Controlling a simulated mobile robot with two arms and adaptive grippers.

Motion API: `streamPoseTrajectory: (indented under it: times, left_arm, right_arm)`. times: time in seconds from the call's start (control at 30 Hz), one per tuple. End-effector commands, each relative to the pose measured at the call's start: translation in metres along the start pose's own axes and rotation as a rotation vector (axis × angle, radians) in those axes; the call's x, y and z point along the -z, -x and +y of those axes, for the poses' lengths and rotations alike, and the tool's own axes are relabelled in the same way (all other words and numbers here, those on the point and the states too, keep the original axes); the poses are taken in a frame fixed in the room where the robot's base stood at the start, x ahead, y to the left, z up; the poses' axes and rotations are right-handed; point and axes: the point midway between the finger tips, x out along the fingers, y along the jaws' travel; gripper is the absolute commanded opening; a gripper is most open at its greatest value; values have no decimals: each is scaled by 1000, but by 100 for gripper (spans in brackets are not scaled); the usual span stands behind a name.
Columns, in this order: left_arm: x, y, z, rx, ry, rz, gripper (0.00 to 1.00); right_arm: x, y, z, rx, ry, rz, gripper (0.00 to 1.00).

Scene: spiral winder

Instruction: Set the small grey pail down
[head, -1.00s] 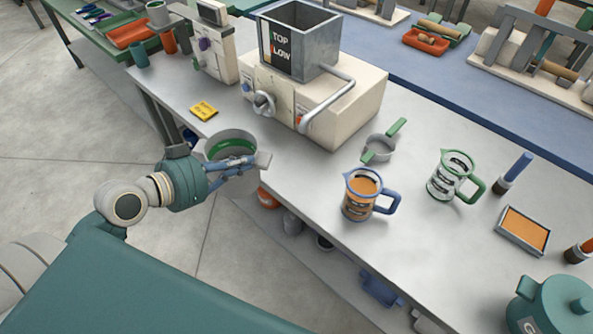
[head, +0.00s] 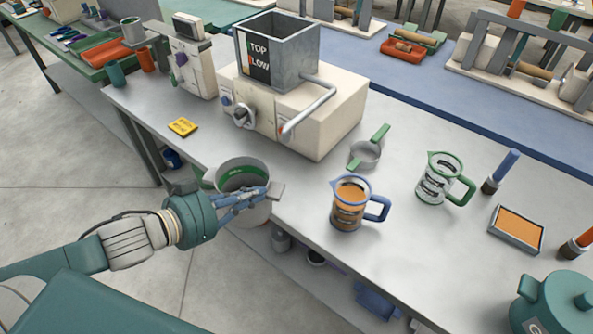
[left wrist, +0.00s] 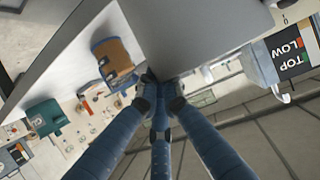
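The small grey pail (head: 257,212) is a round, open-topped vessel with green inside. It appears over the front edge of the steel bench (head: 300,190), roughly upright; I cannot tell whether its base touches anything. My left gripper (head: 262,193) has its blue fingers closed at the pail's near rim, by a light grey tab. In the left wrist view the fingers (left wrist: 160,82) meet at a large grey surface, which seems to be the pail's wall (left wrist: 200,35). My right gripper is in neither view.
A cream machine (head: 300,115) with a square hopper and crank stands behind. A blue-handled jug (head: 348,212) of orange contents is to the right, with a small grey pan (head: 365,153) and a green-handled jug (head: 437,182) beyond. A yellow card (head: 183,127) lies left; bench around it is clear.

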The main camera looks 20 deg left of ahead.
Motion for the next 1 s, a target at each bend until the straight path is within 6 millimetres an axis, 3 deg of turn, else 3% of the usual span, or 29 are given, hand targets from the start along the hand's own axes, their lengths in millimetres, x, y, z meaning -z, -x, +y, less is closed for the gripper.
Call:
streamPoseTrajectory:
  times: [0.6,0.87,1.0]
  left_arm:
    - [38,-82,-2,3,0,4,0]
    - [44,-100,-1,2,-2,1,0]
    - [54,-121,-1,3,1,4,0]
  right_arm:
    - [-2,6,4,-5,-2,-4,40]
    - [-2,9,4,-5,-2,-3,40]
    - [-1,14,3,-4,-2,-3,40]
